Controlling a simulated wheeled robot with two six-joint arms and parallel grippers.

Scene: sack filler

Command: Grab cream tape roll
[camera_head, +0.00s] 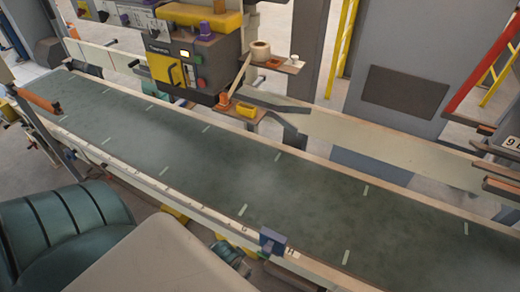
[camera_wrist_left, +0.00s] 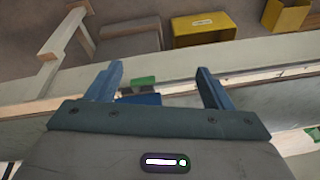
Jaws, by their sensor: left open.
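The cream tape roll (camera_head: 261,50) stands on a small brown shelf (camera_head: 278,65) beside the machine, at the upper middle of the head view. My left gripper (camera_wrist_left: 160,74) shows only in the left wrist view. Its two blue fingers are spread apart with nothing held between them. The tape roll is not visible in the left wrist view, so the distance from gripper to roll cannot be told. My right gripper is in neither view.
A long dark green conveyor belt (camera_head: 215,160) with pale rails crosses the head view and is clear. The machine's control box (camera_head: 185,65) stands behind it. Yellow boxes (camera_wrist_left: 207,27) show in the wrist view.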

